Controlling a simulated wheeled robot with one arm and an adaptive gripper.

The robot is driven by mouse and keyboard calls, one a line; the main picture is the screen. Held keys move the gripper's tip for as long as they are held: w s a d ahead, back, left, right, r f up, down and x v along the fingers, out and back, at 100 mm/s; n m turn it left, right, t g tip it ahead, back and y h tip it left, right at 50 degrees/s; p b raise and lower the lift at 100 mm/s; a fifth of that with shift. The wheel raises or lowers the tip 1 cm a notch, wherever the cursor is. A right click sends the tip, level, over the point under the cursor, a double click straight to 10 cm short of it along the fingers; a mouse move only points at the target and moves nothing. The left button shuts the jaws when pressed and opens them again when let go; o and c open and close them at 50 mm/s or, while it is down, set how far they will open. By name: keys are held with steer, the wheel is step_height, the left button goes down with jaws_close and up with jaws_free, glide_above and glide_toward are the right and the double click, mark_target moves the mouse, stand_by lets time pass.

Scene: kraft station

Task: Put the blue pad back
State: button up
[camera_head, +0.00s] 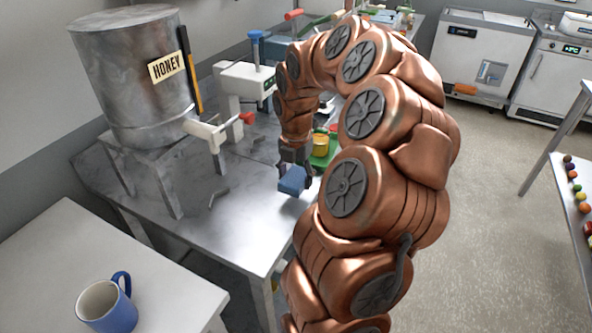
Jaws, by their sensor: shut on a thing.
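The blue pad (292,182) is a small blue block in the camera_head view. My gripper (294,167) is shut on it, pointing down over the grey metal table (240,225). I cannot tell whether the pad touches the table top or hangs just above it. My arm covers the area to the right and behind.
A metal honey drum (130,85) with a tap (215,133) stands on a raised stand at the left. A white device (245,82) and a green tray (325,152) with a yellow jar (320,143) are behind my gripper. A blue mug (112,308) stands on a white table (45,270).

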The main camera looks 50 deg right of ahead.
mark_target(296, 174)
steer(key=w+d, duration=0.1)
steer(key=w+d+p, duration=0.1)
steer(key=d, duration=0.1)
steer(key=w+d, duration=0.1)
steer(key=w, duration=0.1)
steer(key=shift+d+f+p, duration=0.15)
steer(key=shift+f+p, duration=0.1)
steer(key=shift+p, duration=0.1)
steer(key=shift+s+f+p, duration=0.15)
steer(key=shift+f+p, duration=0.6)
steer(key=shift+f, duration=1.05)
steer(key=shift+f, duration=0.15)
steer(key=o, duration=1.1)
step_height(296, 174, up, 12)
steer(key=b, duration=0.3)
steer(key=shift+r, duration=0.2)
